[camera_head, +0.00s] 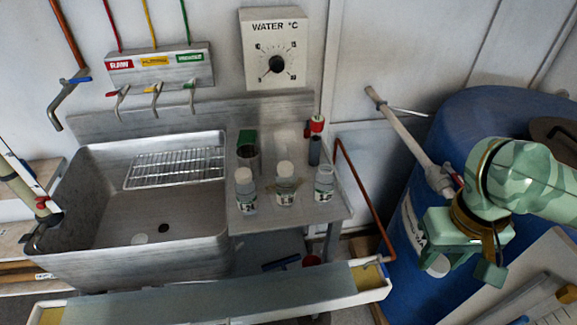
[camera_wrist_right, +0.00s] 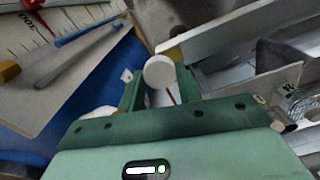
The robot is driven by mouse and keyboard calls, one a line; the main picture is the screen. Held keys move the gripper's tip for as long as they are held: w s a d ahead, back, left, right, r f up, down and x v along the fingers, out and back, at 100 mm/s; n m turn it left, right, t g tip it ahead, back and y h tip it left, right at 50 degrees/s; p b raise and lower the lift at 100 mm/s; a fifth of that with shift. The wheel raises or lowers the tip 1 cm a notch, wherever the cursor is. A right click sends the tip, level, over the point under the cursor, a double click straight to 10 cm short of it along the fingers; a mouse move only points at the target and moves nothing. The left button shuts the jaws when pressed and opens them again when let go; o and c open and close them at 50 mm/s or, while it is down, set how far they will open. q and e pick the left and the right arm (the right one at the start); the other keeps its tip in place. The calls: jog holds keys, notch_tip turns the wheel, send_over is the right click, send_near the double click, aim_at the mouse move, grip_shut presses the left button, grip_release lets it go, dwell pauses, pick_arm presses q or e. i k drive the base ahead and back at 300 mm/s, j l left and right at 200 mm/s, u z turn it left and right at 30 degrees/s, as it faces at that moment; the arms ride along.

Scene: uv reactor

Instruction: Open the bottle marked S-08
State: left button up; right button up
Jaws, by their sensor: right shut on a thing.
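The left and middle ones carry white caps. The right bottle's top looks pale, and I cannot tell if it is capped. The label marks are too small to read, so I cannot pick out S-08. My right gripper (camera_head: 440,262) is away to the right, in front of the blue barrel. It is shut on a round white cap (camera_wrist_right: 159,70), seen between its fingers. My left gripper is out of view.
The sink (camera_head: 95,205) with a wire rack (camera_head: 178,167) lies left of the bottles. The blue barrel (camera_head: 480,110) and a copper pipe (camera_head: 362,190) are to the right. A long tray (camera_head: 210,305) runs in front.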

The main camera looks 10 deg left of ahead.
aim_at(325, 178)
jog(key=i+l+u, duration=0.1)
jog(key=u, duration=0.35)
jog(key=i+l+u, duration=0.1)
jog(key=l+u, duration=0.35)
jog(key=j+u, duration=0.1)
jog(key=u, duration=0.65)
